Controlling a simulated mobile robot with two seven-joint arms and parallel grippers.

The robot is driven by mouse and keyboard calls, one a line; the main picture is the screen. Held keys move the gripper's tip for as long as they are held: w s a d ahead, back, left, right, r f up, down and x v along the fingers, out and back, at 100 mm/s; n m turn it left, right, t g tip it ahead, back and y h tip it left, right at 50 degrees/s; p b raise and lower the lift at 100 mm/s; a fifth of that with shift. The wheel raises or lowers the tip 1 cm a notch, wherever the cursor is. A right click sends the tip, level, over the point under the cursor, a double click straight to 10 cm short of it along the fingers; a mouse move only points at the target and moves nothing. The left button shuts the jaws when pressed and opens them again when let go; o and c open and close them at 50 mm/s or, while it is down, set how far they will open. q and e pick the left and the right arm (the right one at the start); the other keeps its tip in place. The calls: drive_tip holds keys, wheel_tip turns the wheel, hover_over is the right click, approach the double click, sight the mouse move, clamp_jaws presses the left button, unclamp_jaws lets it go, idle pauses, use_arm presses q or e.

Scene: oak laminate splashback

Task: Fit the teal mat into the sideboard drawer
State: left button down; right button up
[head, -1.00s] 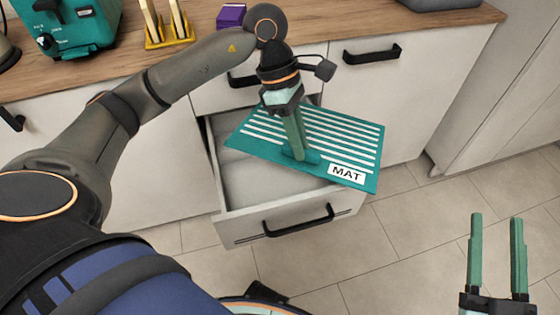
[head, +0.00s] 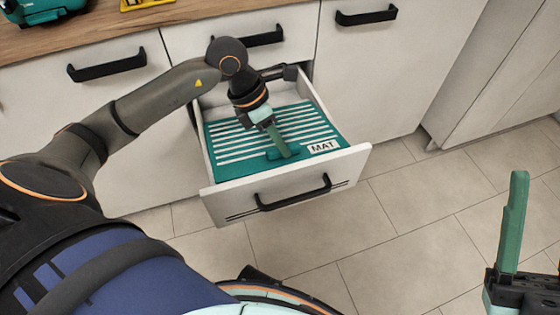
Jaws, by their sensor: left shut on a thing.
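The teal mat (head: 235,170), with white stripes and a MAT label, is inside the open sideboard drawer (head: 341,172) in the head view. It looks level, its edges close along the drawer walls and front. I cannot tell whether it rests fully on the drawer floor. My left gripper (head: 283,152) points down over the mat and is shut on its raised teal grip near the front; the fingers hide part of the stripes. My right gripper (head: 537,205) is at the right edge, away from the drawer, empty, with one finger clearly showing and the other mostly cut off.
The wooden worktop (head: 120,30) runs above the drawer, with a teal appliance (head: 40,10) and a yellow stand (head: 145,4) on it. The tiled floor (head: 410,225) in front is clear.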

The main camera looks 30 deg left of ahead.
sight(280, 161)
use_arm(q)
wheel_tip(280, 161, down, 6)
drive_tip(key=shift+f+b, duration=0.1)
drive_tip(key=shift+b, duration=0.8)
drive_tip(key=shift+f, duration=0.25)
drive_tip(key=shift+f, duration=0.15)
drive_tip(key=c, duration=0.8)
unclamp_jaws()
